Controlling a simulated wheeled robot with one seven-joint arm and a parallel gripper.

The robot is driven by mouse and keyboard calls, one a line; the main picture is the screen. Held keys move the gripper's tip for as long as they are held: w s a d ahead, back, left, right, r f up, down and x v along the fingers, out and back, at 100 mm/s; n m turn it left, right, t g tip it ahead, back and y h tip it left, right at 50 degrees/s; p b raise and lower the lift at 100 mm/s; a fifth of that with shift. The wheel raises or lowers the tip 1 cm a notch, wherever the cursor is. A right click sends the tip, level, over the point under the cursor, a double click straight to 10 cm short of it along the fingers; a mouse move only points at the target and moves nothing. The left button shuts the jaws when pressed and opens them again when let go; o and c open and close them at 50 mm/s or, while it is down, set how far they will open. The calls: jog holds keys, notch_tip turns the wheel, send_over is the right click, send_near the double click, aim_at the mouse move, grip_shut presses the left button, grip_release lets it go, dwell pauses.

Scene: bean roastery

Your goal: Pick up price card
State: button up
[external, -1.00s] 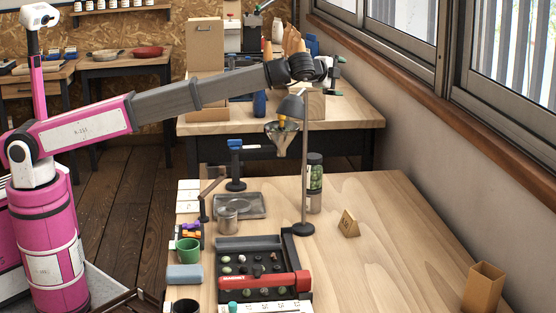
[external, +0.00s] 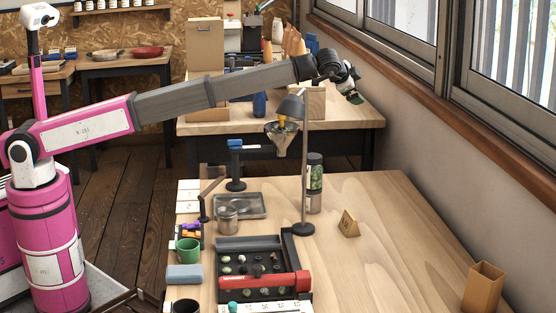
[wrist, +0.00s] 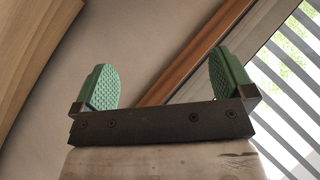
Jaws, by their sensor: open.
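The price card (external: 348,224) is a small tan folded card standing like a tent on the right half of the front wooden table. My gripper (external: 352,86) is high above and behind it, beyond the table's far edge, near the window wall. In the wrist view my gripper (wrist: 165,82) shows two green textured pads spread wide with nothing between them. The price card does not show in the wrist view.
A black desk lamp (external: 304,190) and a jar with green contents (external: 315,178) stand left of the card. A red-fronted sample tray (external: 301,280) is nearer. An open cardboard box (external: 483,288) stands at the right edge. The table around the card is clear.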

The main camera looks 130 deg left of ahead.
jog(key=w+d+f+n+h, duration=0.2)
jog(key=w+d+f+h, duration=0.2)
jog(key=w+d+f, duration=0.3)
jog(key=w+d+f+n+h, duration=0.2)
jog(key=w+d+f+h, duration=0.15)
jog(key=w+d, duration=0.45)
jog(key=n+h, duration=0.2)
jog(key=h, duration=0.3)
send_near(350, 213)
jog(key=shift+w+f+g, duration=0.2)
jog(key=shift+f+g, duration=0.1)
jog(key=shift+f, duration=0.1)
jog(key=f, duration=0.3)
jog(key=d+f, duration=0.1)
jog(key=f, duration=0.3)
jog(key=w+f, duration=0.1)
jog(key=f, duration=0.2)
jog(key=shift+d+f, duration=0.2)
jog(key=shift+d, duration=0.1)
jog(key=c, duration=0.8)
